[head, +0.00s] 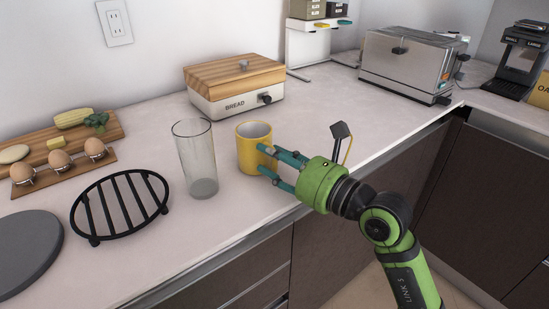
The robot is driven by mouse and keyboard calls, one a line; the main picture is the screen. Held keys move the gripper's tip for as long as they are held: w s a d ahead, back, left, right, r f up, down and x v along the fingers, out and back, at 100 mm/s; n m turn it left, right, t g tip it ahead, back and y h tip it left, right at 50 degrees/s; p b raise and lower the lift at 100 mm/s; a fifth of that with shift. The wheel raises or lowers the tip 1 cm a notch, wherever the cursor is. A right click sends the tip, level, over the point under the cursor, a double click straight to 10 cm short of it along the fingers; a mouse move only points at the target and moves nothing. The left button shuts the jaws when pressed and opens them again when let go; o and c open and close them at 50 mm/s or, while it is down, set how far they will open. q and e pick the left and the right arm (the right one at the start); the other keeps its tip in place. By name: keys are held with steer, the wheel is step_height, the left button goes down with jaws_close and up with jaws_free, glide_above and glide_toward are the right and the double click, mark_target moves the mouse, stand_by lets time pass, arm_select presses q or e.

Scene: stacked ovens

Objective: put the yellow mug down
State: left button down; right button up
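The yellow mug (249,153) is upright at the counter's front part, right of the tall glass. My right gripper (268,163) comes in from the right with its teal fingers at the mug's right side. One finger reaches the side near the rim and the other is lower down. The mug's handle is not clearly seen behind the fingers. The mug's base appears at the counter top (335,108), but I cannot tell whether it touches. Whether the fingers press on the mug is also unclear. My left gripper is not in view.
A tall clear glass (196,160) stands close left of the mug. A black round trivet (119,205) and an egg holder (64,172) lie further left. A bread box (234,88) is behind. A toaster (408,66) stands at the back right.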

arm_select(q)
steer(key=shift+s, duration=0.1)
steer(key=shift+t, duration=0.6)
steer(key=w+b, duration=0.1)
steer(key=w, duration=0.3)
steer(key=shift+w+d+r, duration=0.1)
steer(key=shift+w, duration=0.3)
arm_select(e)
steer(key=v, duration=1.2)
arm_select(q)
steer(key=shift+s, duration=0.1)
